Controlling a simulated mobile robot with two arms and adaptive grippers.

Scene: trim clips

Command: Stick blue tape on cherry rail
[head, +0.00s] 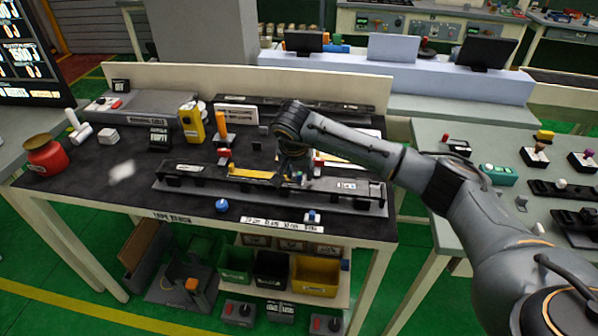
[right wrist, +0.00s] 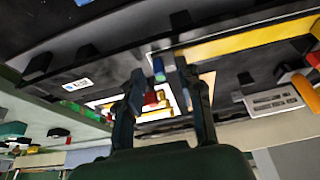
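A long dark rail (head: 345,201) lies across the black work table, with a yellow strip (head: 253,174) on its upper side. I cannot pick out a cherry-coloured rail for certain. My right gripper (head: 297,174) is low over the rail's middle, right of the yellow strip. In the right wrist view my right gripper (right wrist: 164,82) has its fingers apart. My left gripper is out of view.
A red pot (head: 48,158) and a yellow device (head: 191,122) stand on the table's left and back. A blue knob (head: 221,205) is at the front edge. Bins (head: 317,275) sit on the shelf below. Another table (head: 455,215) stands at the right.

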